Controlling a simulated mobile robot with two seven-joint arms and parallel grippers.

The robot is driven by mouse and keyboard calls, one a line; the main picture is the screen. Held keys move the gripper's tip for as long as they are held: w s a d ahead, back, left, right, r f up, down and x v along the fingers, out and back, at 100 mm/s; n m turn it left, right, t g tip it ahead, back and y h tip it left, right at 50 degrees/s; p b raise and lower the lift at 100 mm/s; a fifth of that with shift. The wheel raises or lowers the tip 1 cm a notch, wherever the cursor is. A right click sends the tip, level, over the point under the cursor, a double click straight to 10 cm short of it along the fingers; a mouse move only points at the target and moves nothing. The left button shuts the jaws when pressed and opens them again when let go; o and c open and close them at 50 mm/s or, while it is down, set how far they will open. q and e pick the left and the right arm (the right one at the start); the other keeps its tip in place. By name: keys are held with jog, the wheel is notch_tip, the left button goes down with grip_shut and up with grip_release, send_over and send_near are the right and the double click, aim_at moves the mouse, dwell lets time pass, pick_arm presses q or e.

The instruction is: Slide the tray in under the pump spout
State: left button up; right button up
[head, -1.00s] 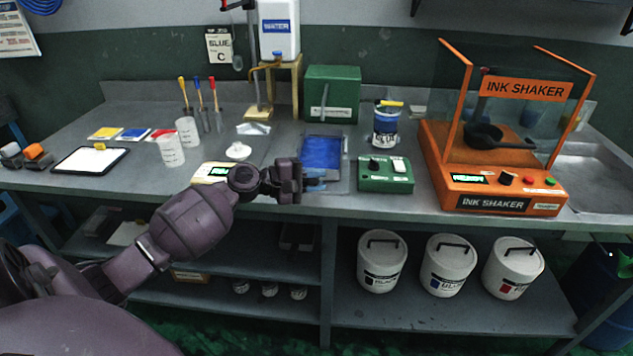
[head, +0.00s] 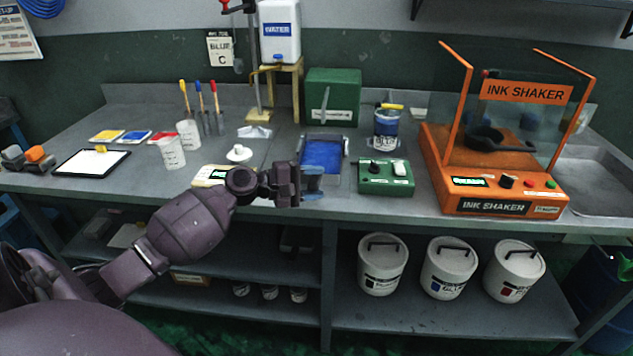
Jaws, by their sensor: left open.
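A shallow tray (head: 322,153) with a blue inside and pale grey rim lies on the bench, in front of the green box. My left gripper (head: 313,183) is at its front end, near the bench's front edge. Its bluish fingers are apart, one nearer the tray and one nearer me. I cannot tell whether they touch the tray. Behind is a stand with a red lever (head: 236,8) at its top; I cannot make out for sure which part is the pump spout. My right gripper is not in view.
A green box (head: 332,96) stands behind the tray. A green scale-like unit (head: 385,177) is to its right, with a blue-labelled can (head: 387,127) behind. A white-lidded item (head: 239,153) is to its left. The orange ink shaker (head: 495,190) stands farther right.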

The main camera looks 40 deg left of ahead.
pick_arm(q)
jog(key=v, duration=1)
jog(key=shift+p, duration=0.35)
jog(key=shift+s, duration=0.1)
jog(key=s+d+f+m+g+y+p, duration=0.1)
jog(key=s+d+f+m+y, duration=0.3)
jog(key=f, duration=0.5)
jog(key=s+d+f+m+g+y, duration=0.1)
jog(key=s+d+f+m+y, duration=0.15)
jog(key=s+f, duration=0.55)
jog(key=s+d+f+m+y+p, duration=0.1)
jog(key=s+d+f+m+y, duration=0.2)
jog(key=s+d+m, duration=0.6)
jog(key=s+d, duration=0.1)
jog(key=d, duration=0.1)
jog(key=shift+s+d+f+p, duration=0.3)
jog(key=shift+s+f+p, duration=0.05)
jog(key=shift+s+p, duration=0.05)
